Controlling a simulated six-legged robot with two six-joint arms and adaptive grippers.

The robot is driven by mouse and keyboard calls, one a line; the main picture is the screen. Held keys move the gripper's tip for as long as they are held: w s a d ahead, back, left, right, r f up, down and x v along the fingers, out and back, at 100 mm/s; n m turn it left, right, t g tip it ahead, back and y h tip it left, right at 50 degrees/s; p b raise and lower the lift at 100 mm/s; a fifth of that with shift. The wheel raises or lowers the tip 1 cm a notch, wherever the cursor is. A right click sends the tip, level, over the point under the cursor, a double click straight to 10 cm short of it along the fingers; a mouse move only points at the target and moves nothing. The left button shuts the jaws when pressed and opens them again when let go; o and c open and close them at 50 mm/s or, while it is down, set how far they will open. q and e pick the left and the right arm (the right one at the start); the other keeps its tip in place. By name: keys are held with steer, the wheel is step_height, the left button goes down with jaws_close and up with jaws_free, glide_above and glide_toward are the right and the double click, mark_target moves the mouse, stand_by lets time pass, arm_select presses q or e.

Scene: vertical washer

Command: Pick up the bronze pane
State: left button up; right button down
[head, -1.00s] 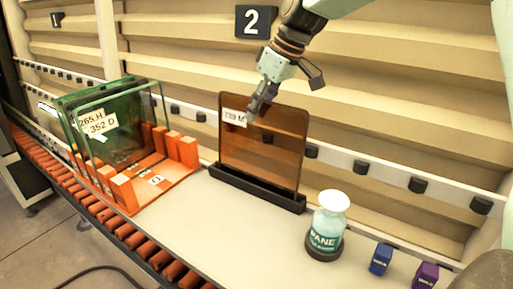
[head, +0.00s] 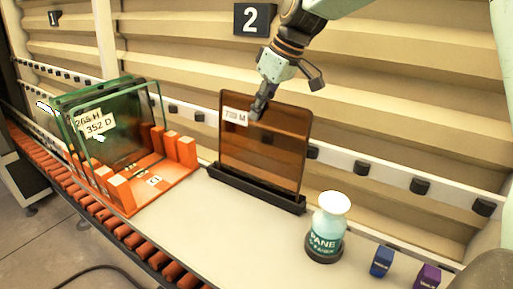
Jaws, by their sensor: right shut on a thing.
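The bronze pane (head: 265,155) is a brown see-through sheet with a white label at its upper left. It stands upright in a black slotted base (head: 256,190) on the pale bench top. My right gripper (head: 258,112) comes down from above and is shut on the top edge of the bronze pane, just right of the label. The pane's lower edge is hidden by the base, so I cannot tell whether it is clear of the slot. My left gripper is not in view.
An orange rack (head: 155,190) holding green-tinted panes (head: 110,125) stands at left. A white-and-teal bottle (head: 327,228) is at right front, with a blue block (head: 381,261) and a purple block (head: 427,277) beyond it. Orange rollers (head: 120,231) edge the bench.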

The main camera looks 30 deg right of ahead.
steer(key=shift+w+a+r, duration=0.2)
steer(key=shift+w+r, duration=0.05)
steer(key=shift+r, duration=0.05)
steer(key=shift+d+r, duration=0.25)
steer(key=shift+r, duration=0.2)
step_height(320, 180, up, 17)
steer(key=shift+s+a+r, duration=0.15)
steer(key=shift+a, duration=0.05)
steer(key=shift+s, duration=0.1)
